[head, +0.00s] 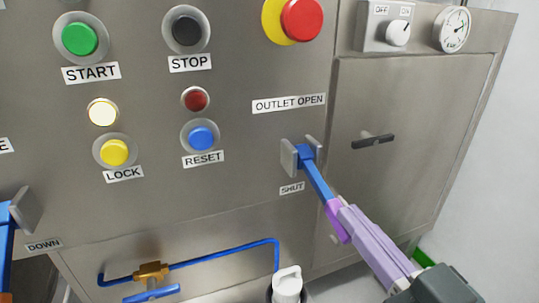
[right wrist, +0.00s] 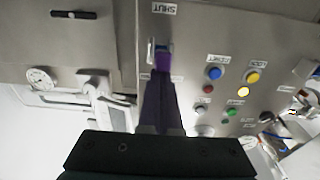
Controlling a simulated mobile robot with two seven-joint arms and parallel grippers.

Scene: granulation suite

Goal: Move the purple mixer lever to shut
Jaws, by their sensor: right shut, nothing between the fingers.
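The lever (head: 317,181) has a blue shaft and a purple grip (head: 335,219). It comes out of a grey bracket on the steel panel and slants down and to the right, beside the SHUT label (head: 292,188) and below the OUTLET OPEN label (head: 289,103). My right gripper (head: 342,204) is shut and empty, its lavender fingers right against or just beside the purple grip; I cannot tell whether they touch. In the right wrist view the purple grip (right wrist: 163,62) shows just past the dark fingertips. My left gripper is not in view.
Buttons sit left of the lever, including blue RESET (head: 201,138) and a red emergency button (head: 302,19). Another blue lever (head: 6,240) is at the left edge by DOWN. A blue pipe (head: 222,253) and white-capped container (head: 287,282) are below. A door handle (head: 373,141) protrudes at right.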

